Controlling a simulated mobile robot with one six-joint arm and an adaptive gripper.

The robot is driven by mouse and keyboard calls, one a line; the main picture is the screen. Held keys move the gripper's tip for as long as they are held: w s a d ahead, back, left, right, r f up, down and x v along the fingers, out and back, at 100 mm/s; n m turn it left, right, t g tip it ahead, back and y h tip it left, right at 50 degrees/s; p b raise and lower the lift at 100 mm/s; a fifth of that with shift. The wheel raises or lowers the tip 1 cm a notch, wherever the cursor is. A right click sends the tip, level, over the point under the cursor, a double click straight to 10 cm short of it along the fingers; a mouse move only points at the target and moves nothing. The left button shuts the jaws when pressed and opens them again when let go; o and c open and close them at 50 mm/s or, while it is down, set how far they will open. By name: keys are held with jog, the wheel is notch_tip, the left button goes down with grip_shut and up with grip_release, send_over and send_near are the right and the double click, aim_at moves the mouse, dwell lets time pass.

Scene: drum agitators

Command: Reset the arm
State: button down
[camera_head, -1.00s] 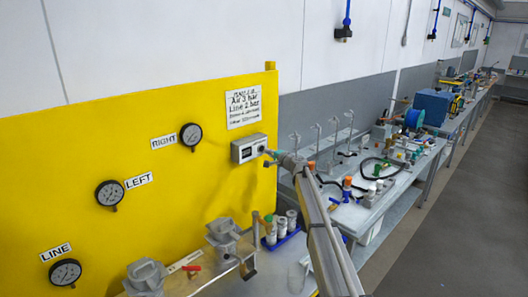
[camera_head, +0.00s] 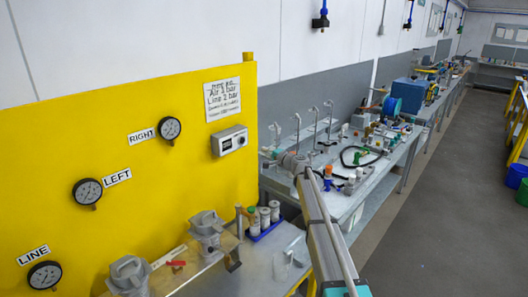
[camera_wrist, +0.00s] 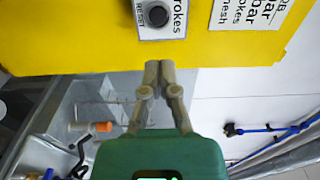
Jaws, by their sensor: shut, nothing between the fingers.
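My gripper (camera_wrist: 160,70) is shut and empty in the wrist view, its two tan fingertips together in front of the green gripper body. The tips point toward the yellow panel (camera_wrist: 80,45), just below the counter box with a dark round button (camera_wrist: 157,15) labelled RESET. They look apart from the box. In the head view, the grey box (camera_head: 230,141) sits at the panel's right edge. My arm reaches up from the bottom with its end to the right of the box; the fingers are too small there to make out.
Three gauges, RIGHT (camera_head: 170,128), LEFT (camera_head: 88,191) and LINE (camera_head: 44,275), are on the panel. Two grey clamp-like fixtures (camera_head: 207,228) and a blue tray (camera_head: 265,232) with containers stand below. A cluttered bench (camera_head: 360,205) lies to the right.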

jog(key=shift+s+f, duration=0.1)
dwell(0.3)
jog(key=s+d+f+n+g+h+b, duration=0.35)
jog(key=s+f, duration=0.55)
jog(key=s, duration=0.4)
jog(key=s+d+f+n+g+h+b, duration=0.25)
jog(key=s+d+f+g, duration=0.2)
jog(key=s+f, duration=0.55)
jog(key=s+d+f+g+h+b, duration=0.1)
jog(key=s+d+f+h, duration=0.1)
jog(key=s+d, duration=0.3)
jog(key=s+d+f+n+g+h+b, duration=0.1)
jog(key=s+d+f+h, duration=0.2)
jog(key=s, duration=0.9)
jog(key=s+d+f+n+g+h+b, duration=0.1)
jog(key=s+d+f+h, duration=0.1)
jog(key=s+d, duration=0.6)
jog(key=shift+s+d+f+g+h, duration=0.3)
jog(key=shift+s+f+h, duration=0.1)
jog(key=shift+s+f, duration=0.3)
jog(key=shift+a, duration=0.2)
